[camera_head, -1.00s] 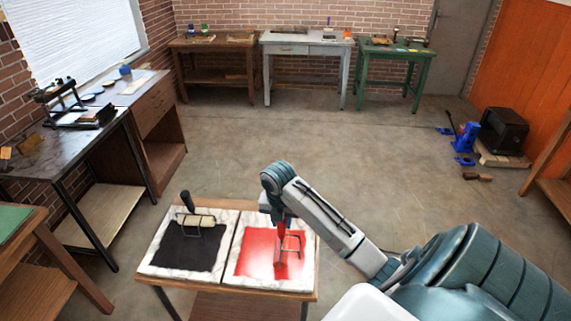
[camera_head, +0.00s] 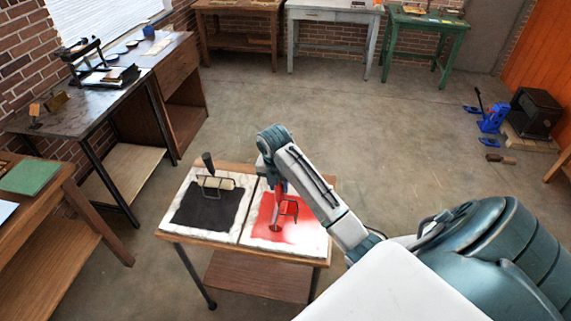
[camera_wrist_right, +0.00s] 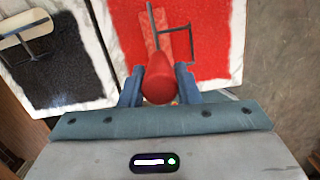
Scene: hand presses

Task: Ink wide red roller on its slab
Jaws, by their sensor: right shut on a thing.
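My right gripper (camera_head: 279,187) is shut on the red handle (camera_wrist_right: 159,80) of the wide red roller, which stands upright between the jaws in the right wrist view. The roller's wire frame (camera_head: 290,208) shows over the red-inked slab (camera_head: 310,245); the frame also shows in the right wrist view (camera_wrist_right: 178,50). A reddish strip, seemingly the roller (camera_wrist_right: 152,32), lies over the red ink; whether it touches cannot be told. My left gripper is not in view.
A black-inked slab (camera_head: 172,222) sits directly left, with a cream roller (camera_head: 216,182) at its far edge. Both slabs rest on a small wooden table (camera_head: 236,168). Workbenches line the left and back walls.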

